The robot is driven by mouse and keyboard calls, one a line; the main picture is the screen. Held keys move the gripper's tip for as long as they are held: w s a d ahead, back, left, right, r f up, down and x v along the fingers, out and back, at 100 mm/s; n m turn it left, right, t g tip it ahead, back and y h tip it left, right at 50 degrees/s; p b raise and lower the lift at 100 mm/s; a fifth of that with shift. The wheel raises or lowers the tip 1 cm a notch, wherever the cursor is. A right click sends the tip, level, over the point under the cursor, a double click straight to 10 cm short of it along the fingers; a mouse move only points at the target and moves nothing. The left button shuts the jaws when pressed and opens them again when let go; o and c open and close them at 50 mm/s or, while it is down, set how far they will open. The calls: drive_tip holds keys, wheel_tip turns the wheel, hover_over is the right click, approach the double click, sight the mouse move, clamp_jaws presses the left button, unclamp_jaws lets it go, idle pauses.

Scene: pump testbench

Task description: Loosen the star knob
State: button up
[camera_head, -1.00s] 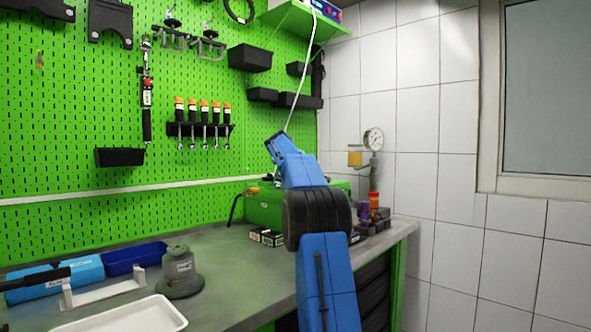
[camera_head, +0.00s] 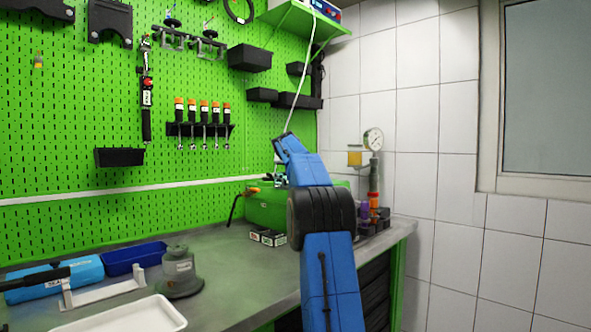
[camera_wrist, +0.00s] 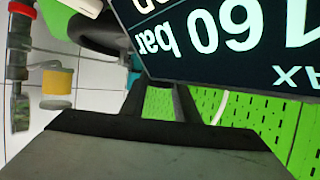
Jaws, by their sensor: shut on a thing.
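In the wrist view, my gripper (camera_wrist: 160,100) shows two dark fingers reaching up to the edge of a dark panel (camera_wrist: 235,40) with upside-down white lettering that includes "60 bar". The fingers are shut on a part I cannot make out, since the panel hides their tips. A green strip shows between the fingers. I cannot identify the star knob for sure in either view. In the head view, my blue arm reaches over the green unit (camera_head: 265,206) at the right end of the bench, and my gripper is hidden there.
A black rounded part (camera_wrist: 98,33) lies close left of the panel. A yellow cup (camera_wrist: 56,84) hangs by the tiled wall, with a gauge (camera_head: 373,139) near it. Small boxes (camera_head: 267,237) stand before the green unit. A white tray (camera_head: 120,317) is at the front left.

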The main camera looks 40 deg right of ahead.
drive_tip(key=shift+f+n+t+y, duration=0.15)
drive_tip(key=shift+n+t+y, duration=0.65)
drive_tip(key=shift+n, duration=0.2)
drive_tip(key=shift+n+t+y, duration=0.3)
drive_tip(key=shift+n+y, duration=0.4)
drive_tip(key=o, duration=1)
drive_tip(key=shift+o, duration=0.2)
drive_tip(key=v, duration=1.7)
drive_tip(key=shift+s+f, duration=0.15)
drive_tip(key=shift+s, duration=0.15)
